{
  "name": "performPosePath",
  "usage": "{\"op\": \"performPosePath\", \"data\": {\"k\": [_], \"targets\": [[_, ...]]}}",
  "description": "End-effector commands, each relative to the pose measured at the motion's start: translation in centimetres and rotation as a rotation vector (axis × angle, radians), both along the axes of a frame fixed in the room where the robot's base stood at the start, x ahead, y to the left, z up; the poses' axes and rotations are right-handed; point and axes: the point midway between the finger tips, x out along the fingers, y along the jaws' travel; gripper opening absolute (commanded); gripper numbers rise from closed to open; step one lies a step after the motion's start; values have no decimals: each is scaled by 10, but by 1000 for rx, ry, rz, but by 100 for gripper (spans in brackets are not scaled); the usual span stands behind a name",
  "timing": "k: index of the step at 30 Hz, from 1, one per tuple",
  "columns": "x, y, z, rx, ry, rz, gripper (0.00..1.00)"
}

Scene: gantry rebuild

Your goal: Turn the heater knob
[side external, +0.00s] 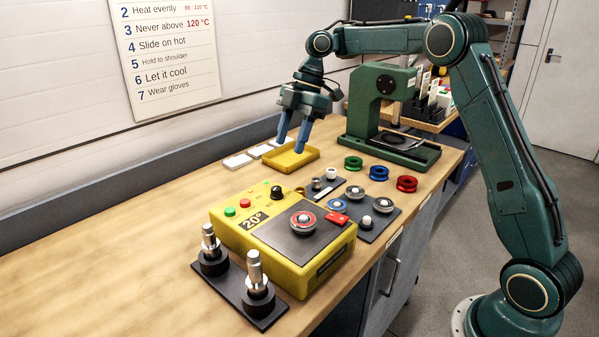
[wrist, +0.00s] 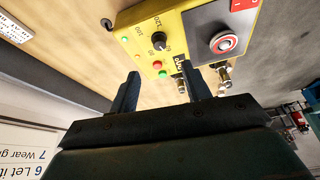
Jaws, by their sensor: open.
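The yellow heater (side external: 325,268) sits on the bench in the side view, with a dark plate on top. Its black heater knob (side external: 277,193) is on the top panel near the back edge, beside a "20°" display and green and red buttons. My gripper (side external: 291,147) points down over the yellow tray, behind the heater and apart from it. Its two blue fingers are open with nothing between them. In the wrist view the knob (wrist: 162,42) shows just beyond the gap between the fingertips (wrist: 161,70), with a number scale around it.
A yellow tray (side external: 310,153) lies below my gripper, with white blocks beside it. A green press (side external: 370,110) stands behind. Coloured rings and small metal parts lie right of the heater. A black stand (side external: 240,297) with two metal posts is at its front. The bench's left side is clear.

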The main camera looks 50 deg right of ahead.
Motion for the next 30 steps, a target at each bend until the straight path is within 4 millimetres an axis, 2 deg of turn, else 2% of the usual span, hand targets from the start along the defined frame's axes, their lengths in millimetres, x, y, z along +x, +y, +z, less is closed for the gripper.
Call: {"op": "performPosePath", "data": {"k": [11,30], "targets": [[1,11,-26,0,1,0,48],[5,39,-94,1,0,0,48]]}}
